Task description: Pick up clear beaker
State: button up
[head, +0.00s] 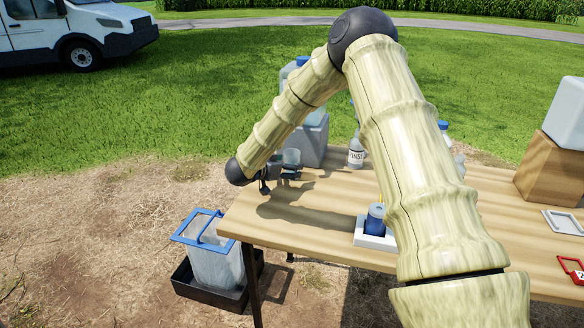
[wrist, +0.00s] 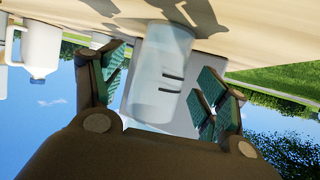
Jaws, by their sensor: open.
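The clear beaker (head: 291,156) stands on the wooden table near its left end, partly hidden by my gripper (head: 280,174). In the wrist view, which is upside down, the beaker (wrist: 160,75) with dark marks on its side is between the open fingers of my gripper (wrist: 163,78). A green-lined finger is on each side of it. There appears to be a gap on both sides, and I cannot tell whether either pad touches it.
A grey-blue container (head: 312,140) stands right behind the beaker. A labelled rinse bottle (head: 356,153) is to its right.

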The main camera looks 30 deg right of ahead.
jog(key=x, duration=0.3)
jog(key=shift+f, duration=0.25)
jog(key=c, duration=1.2)
jog(key=shift+r, duration=0.1)
jog(key=shift+c, duration=0.3)
